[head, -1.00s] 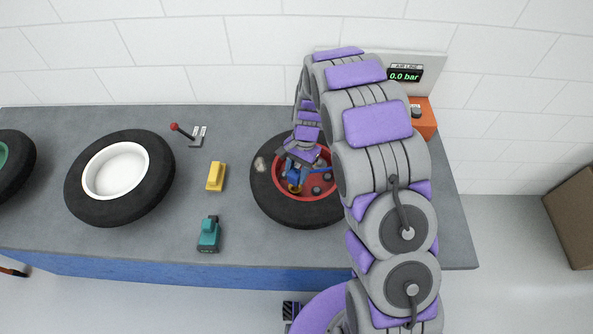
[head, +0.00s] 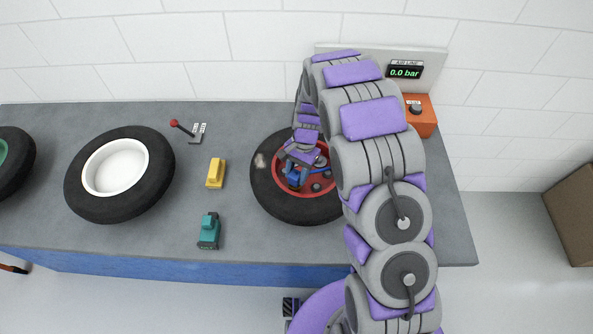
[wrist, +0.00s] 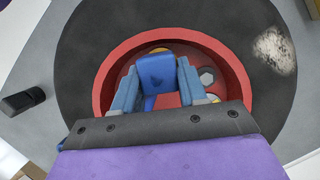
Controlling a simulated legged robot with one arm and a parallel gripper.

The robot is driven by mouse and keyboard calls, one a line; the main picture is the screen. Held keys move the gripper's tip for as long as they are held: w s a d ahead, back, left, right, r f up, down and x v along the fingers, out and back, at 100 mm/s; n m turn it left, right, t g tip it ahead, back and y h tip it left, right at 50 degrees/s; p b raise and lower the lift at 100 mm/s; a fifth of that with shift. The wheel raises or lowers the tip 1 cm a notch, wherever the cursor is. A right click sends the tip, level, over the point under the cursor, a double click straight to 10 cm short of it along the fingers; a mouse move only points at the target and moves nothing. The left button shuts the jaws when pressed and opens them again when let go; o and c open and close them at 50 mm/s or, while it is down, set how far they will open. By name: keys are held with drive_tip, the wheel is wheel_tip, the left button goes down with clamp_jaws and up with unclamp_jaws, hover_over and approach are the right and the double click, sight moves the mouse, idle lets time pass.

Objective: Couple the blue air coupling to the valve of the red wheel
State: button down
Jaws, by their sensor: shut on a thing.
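The red wheel is a black tyre (head: 268,196) around a red rim, lying flat on the bench; the red rim (wrist: 238,72) fills the middle of the wrist view. My gripper (head: 297,177) is over the rim's left part, inside the tyre. Its two blue fingers are shut on the blue air coupling (wrist: 157,75), which also shows in the head view (head: 293,181). A little brass-coloured material shows past the coupling. The valve cannot be made out; the coupling and gripper cover that spot, so I cannot tell whether they touch.
A white-rimmed wheel (head: 130,205), a red-knobbed lever (head: 184,128), a yellow block (head: 215,174) and a teal tool (head: 209,232) lie left on the bench. An orange box (head: 425,124) and a display reading 0.0 bar (head: 405,72) are behind right.

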drive_tip(key=shift+f, duration=0.4)
drive_tip(key=c, duration=0.5)
unclamp_jaws()
drive_tip(key=p+v, duration=0.2)
drive_tip(key=v, duration=1.4)
drive_tip(key=s+d+r+n+b, duration=0.1)
drive_tip(key=s+d+r, duration=0.3)
drive_tip(key=s+r, duration=0.4)
drive_tip(key=s+d+n+b, duration=0.1)
drive_tip(key=s+d, duration=0.1)
drive_tip(key=s, duration=0.7)
drive_tip(key=s+d+r+n+t+h+b, duration=0.1)
drive_tip(key=s+d+n, duration=0.1)
drive_tip(key=s, duration=0.8)
drive_tip(key=s+d+r+n, duration=0.1)
drive_tip(key=s+d+n, duration=0.1)
drive_tip(key=s, duration=0.8)
drive_tip(key=shift+s+d+r+h+b, duration=0.1)
drive_tip(key=shift+s+d+h+b, duration=0.1)
drive_tip(key=shift+d+h+b, duration=0.3)
